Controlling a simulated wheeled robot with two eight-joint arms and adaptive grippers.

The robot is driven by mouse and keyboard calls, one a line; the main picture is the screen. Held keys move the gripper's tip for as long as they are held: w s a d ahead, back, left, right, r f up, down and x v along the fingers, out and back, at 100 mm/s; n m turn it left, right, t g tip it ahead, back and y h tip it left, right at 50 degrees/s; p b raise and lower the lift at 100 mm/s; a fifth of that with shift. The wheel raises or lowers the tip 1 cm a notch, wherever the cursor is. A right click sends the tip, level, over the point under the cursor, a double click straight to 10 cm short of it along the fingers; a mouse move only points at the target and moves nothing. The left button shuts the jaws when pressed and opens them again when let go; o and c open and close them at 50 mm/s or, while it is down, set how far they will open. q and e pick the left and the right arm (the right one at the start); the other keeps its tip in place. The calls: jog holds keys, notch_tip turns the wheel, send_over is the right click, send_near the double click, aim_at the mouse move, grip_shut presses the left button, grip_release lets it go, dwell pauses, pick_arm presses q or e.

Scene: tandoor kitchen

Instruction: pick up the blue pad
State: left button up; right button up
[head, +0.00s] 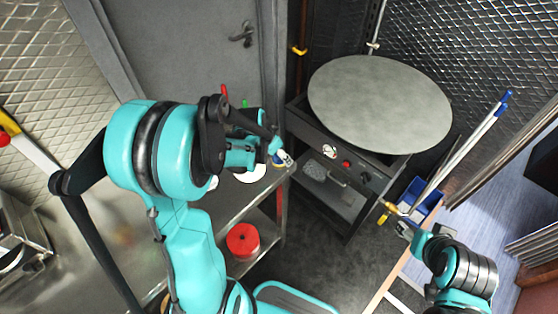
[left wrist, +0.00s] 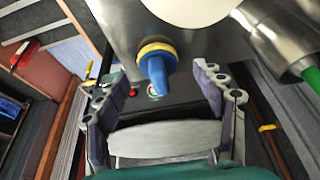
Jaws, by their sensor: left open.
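A small blue thing with a yellow band, which I take for the blue pad (head: 278,159), is at the right end of the steel counter in the head view, partly hidden by my left gripper (head: 266,148). In the left wrist view, the blue pad (left wrist: 155,72) points down the picture from the counter edge. It appears between the spread fingers of my left gripper (left wrist: 152,82), which is open and empty. I cannot tell how deep between them it is. My right gripper (head: 396,216) is low at the right, far from it; its jaws are unclear.
A white plate (head: 250,174) lies on the steel counter (head: 232,196) beside the blue pad. A dark oven unit (head: 335,165) with a large round grey top (head: 380,103) stands to the right. A red container (head: 243,241) is below the counter. A blue bin (head: 418,197) holds long poles.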

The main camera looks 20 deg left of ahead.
pick_arm(q)
jog(key=shift+x, duration=0.8)
jog(key=c, duration=1.3)
jog(key=shift+r, duration=0.1)
jog(key=shift+c, duration=0.2)
